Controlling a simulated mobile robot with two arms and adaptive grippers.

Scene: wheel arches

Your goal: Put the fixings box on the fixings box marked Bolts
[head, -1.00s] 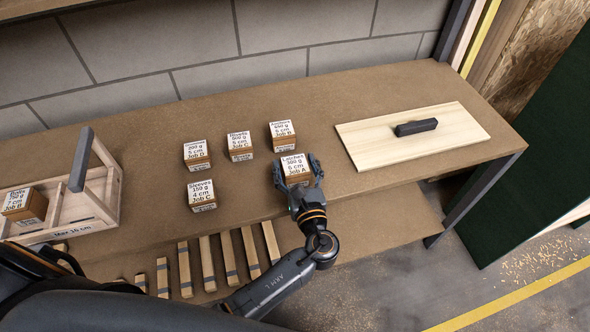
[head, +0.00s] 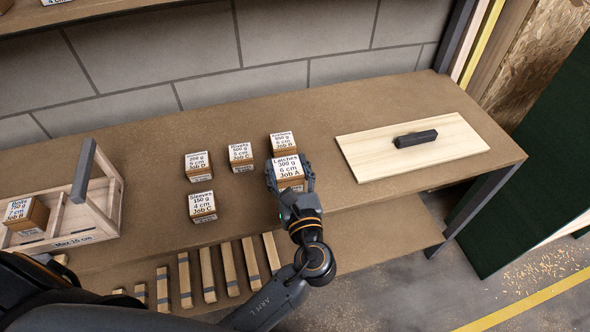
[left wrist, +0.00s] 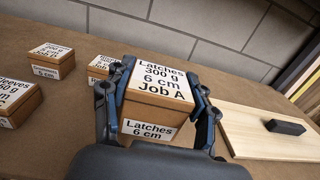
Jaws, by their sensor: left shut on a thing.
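A wooden fixings box labelled Latches, 300 g, 6 cm, Job A (head: 289,172) is held in my left gripper (head: 290,184). The left wrist view shows the Latches box (left wrist: 155,95) upright, with a finger on each side. It seems a little above the table; its underside is hidden. The box marked Bolts (head: 25,215), Job B, sits inside the left part of an open wooden carrier (head: 100,210) at the left. Its top looks uncovered. My right gripper is not in view.
Several other labelled boxes stand on the table, including Sleeves (head: 202,207), Rivets (head: 240,157) and Anchors (head: 283,142). The carrier has an upright dark handle (head: 83,172). A pale board with a dark handle (head: 416,139) lies right. Wooden slats (head: 208,275) lie lower.

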